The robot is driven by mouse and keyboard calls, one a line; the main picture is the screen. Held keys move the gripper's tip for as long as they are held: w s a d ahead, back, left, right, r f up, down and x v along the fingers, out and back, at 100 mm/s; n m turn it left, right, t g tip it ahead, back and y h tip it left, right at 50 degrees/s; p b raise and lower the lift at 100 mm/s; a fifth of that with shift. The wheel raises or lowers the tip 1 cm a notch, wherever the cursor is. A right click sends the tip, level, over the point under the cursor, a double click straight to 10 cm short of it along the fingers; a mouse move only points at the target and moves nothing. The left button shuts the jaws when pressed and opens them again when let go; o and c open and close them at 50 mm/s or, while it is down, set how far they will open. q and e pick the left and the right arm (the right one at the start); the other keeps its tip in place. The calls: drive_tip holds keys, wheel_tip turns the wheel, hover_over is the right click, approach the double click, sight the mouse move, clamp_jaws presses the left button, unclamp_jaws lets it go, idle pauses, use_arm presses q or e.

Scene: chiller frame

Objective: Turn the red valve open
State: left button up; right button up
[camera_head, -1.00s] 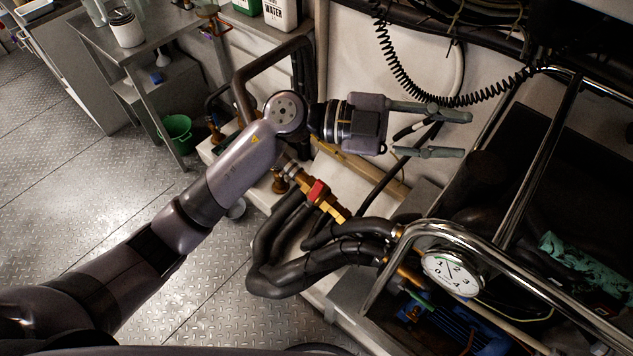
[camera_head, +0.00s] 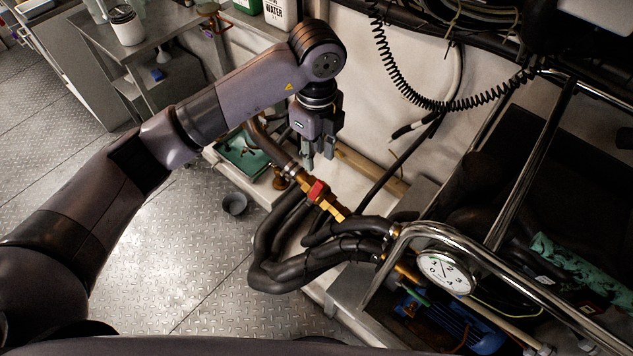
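The red valve (camera_head: 317,191) is a small red handle on a brass fitting (camera_head: 331,207), in line with black hoses at the centre of the head view. My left gripper (camera_head: 318,158) points downward just above and slightly behind the valve in the picture. Its two fingers show as separate tips with a narrow gap seen at an angle, and nothing is between them. The fingertips look apart from the red handle. The handle is not covered by the gripper. My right gripper is not in view.
Thick black hoses (camera_head: 290,240) curve below the valve. A chrome rail (camera_head: 520,270) and a round gauge (camera_head: 446,272) stand to the right. A teal tray (camera_head: 236,168) lies to the left of the valve. A coiled black cable (camera_head: 400,85) hangs behind.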

sight(317, 181)
use_arm(q)
wheel_tip(317, 181, down, 12)
drive_tip(key=p, duration=0.3)
drive_tip(key=shift+f, duration=0.2)
drive_tip(key=shift+c, duration=0.5)
clamp_jaws()
